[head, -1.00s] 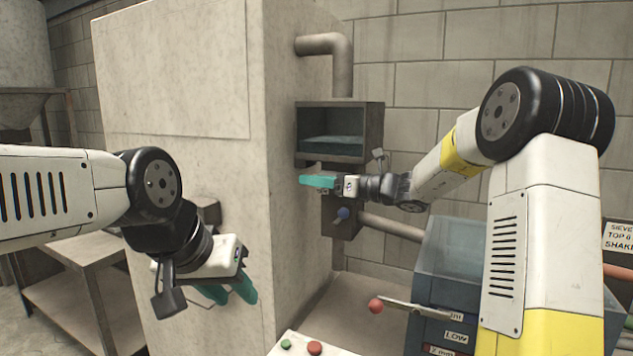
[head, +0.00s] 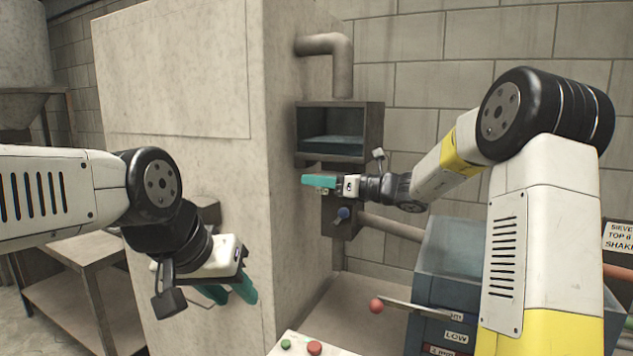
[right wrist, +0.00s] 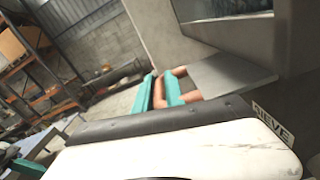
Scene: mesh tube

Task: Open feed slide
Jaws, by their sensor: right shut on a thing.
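The feed slide (right wrist: 235,72) shows in the right wrist view as a grey metal plate sticking out beneath a box with a window. Its orange-brown handle (right wrist: 176,92) lies between the teal fingers of my right gripper (right wrist: 163,90), which is shut on it. In the head view, my right gripper (head: 319,181) is just below the windowed feed box (head: 375,125), and its fingers and wrist largely hide the slide. My left gripper (head: 228,292) is open and empty, low in front of the pale cabinet.
A blue knob (head: 343,212) sits below my right gripper. A blue-grey bin (head: 455,250) and a lever with a red ball (head: 376,306) are at the lower right. A panel with green and red buttons (head: 314,348) is at the bottom. The pale cabinet (head: 190,90) stands between my arms.

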